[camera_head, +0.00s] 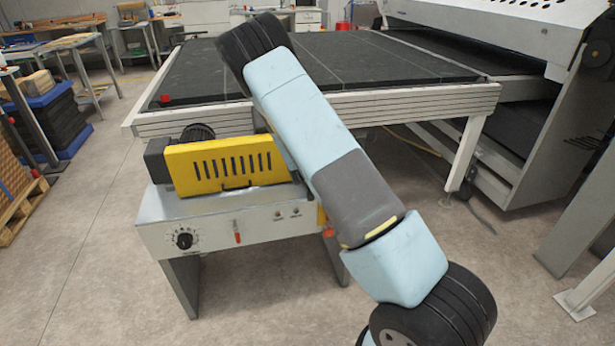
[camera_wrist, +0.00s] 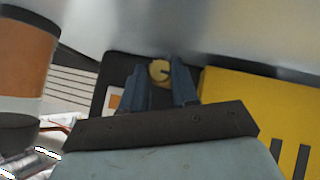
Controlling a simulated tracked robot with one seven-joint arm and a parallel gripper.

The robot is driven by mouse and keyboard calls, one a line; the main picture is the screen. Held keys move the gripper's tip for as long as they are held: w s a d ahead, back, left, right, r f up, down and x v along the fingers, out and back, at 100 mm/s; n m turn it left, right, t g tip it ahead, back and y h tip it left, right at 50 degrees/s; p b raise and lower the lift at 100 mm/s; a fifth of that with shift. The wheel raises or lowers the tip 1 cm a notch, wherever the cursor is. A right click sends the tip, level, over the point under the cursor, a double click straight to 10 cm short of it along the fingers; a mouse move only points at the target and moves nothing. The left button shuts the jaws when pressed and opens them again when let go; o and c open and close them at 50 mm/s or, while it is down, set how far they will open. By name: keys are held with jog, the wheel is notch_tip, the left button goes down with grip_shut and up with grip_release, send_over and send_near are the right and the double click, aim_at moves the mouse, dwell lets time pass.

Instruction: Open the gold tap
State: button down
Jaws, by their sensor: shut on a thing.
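The gold tap (camera_wrist: 159,70) shows in the wrist view as a small round gold knob with a dark slot or mark in its middle, in front of a dark panel. My gripper (camera_wrist: 160,82) has one dark blue finger on each side of it and is shut on it. The tap's lower part is hidden between the fingers. In the head view my arm crosses the middle of the picture, and neither the tap nor my gripper can be seen there.
A yellow slotted guard (camera_head: 225,163) stands on the grey machine cabinet (camera_head: 215,235) with a dial; the guard is close right of my gripper in the wrist view (camera_wrist: 245,95). An orange cylinder (camera_wrist: 22,60) is at left there. The dark-topped conveyor (camera_head: 370,60) lies behind.

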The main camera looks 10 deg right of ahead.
jog(key=shift+s+d+f+n+h, duration=0.15)
jog(key=shift+n+h, duration=0.15)
jog(key=shift+h, duration=0.3)
jog(key=c, duration=1.1)
grip_release()
jog(key=shift+c, duration=0.2)
jog(key=shift+a, duration=0.2)
jog(key=v, duration=1.3)
jog(key=shift+s+r, duration=0.2)
jog(key=shift+d, duration=0.1)
